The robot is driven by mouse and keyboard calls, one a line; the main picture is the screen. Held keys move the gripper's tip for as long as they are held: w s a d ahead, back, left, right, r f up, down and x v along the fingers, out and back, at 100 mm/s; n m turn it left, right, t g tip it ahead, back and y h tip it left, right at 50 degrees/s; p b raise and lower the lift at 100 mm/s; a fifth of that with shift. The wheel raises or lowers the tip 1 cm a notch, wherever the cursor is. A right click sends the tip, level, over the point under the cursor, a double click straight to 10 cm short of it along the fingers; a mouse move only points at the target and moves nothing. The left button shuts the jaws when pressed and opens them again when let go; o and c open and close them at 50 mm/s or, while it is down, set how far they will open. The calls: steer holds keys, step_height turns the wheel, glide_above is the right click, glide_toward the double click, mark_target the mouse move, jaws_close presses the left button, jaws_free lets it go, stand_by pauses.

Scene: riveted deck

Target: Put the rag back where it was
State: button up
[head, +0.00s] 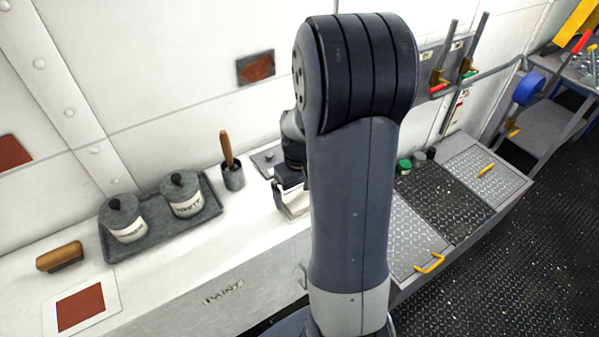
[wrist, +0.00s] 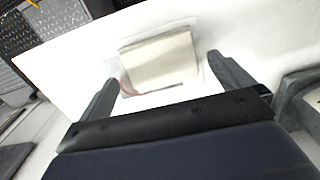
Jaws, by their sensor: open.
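The rag (wrist: 160,58) is a cream, folded cloth with a reddish line along its near left edge. It lies on the white counter top, between and slightly beyond my fingertips in the wrist view. My gripper (wrist: 162,72) is open, with one finger on each side of the rag and a gap to both. In the head view my gripper (head: 287,186) is low over the counter, partly hidden by my arm. A pale piece of the rag (head: 297,207) shows just below it.
Left of my gripper stand a grey pot with a wooden-handled brush (head: 232,176) and a dark tray (head: 150,238) with two lidded pots. A wooden-backed brush (head: 60,256) and a red-square card (head: 80,307) lie further left. Metal plates (head: 415,240) are to the right.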

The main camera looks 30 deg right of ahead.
mark_target(299, 198)
step_height(299, 198, up, 11)
steer(key=shift+f, duration=0.15)
stand_by(0.4)
step_height(299, 198, down, 12)
steer(key=shift+s+f, duration=0.1)
steer(key=shift+r, duration=1.5)
steer(key=shift+f, duration=0.1)
